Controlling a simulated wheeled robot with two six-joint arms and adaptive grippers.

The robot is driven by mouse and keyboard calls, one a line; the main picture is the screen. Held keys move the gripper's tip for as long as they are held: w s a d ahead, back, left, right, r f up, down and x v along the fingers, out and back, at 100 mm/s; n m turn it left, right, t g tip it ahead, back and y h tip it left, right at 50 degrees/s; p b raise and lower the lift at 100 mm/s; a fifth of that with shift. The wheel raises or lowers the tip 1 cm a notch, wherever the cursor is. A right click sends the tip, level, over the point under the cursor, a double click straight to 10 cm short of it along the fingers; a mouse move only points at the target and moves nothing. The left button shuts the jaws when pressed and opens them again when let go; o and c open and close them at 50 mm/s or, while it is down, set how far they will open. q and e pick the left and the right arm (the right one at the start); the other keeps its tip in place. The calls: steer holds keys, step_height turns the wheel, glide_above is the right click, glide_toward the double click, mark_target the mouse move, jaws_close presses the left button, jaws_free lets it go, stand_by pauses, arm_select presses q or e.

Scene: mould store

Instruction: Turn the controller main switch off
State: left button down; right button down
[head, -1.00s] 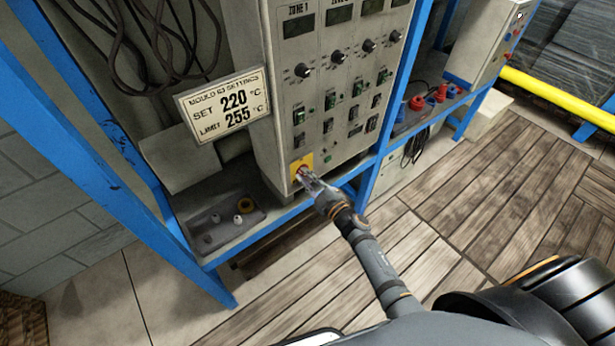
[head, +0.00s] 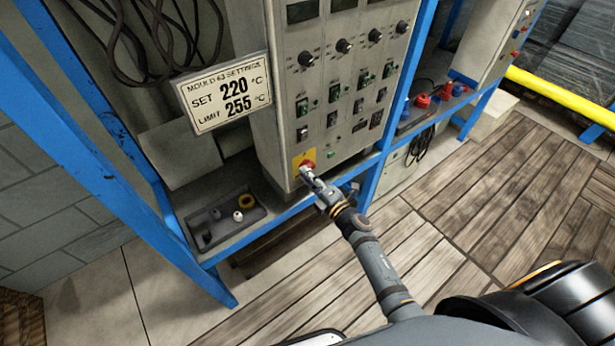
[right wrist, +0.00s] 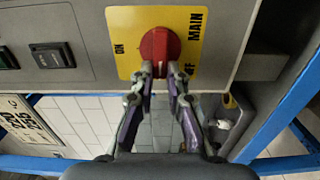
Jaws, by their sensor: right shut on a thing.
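The main switch (head: 307,164) is a red rotary knob on a yellow plate at the lower left corner of the grey controller's front. In the right wrist view the red knob (right wrist: 158,47) shows with "ON" to its left and "MAIN" to its right; a label under the right finger is partly covered. My right gripper (right wrist: 160,75) is shut on the knob's red grip, one finger on each side. In the head view the right gripper (head: 307,173) reaches the knob from the lower right. My left gripper is not in view.
The controller front (head: 335,145) carries several dials and rocker switches above the main switch. A settings sign (head: 225,92) reads set 220, limit 255. A grey tray (head: 222,222) with small parts lies on the blue-framed shelf. A blue upright (head: 397,100) stands right of the controller.

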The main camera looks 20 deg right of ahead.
stand_by(0.4)
steer(key=shift+f, duration=0.1)
steer(key=c, duration=1.3)
jaws_free()
steer(key=shift+c, duration=0.2)
steer(key=v, duration=1.2)
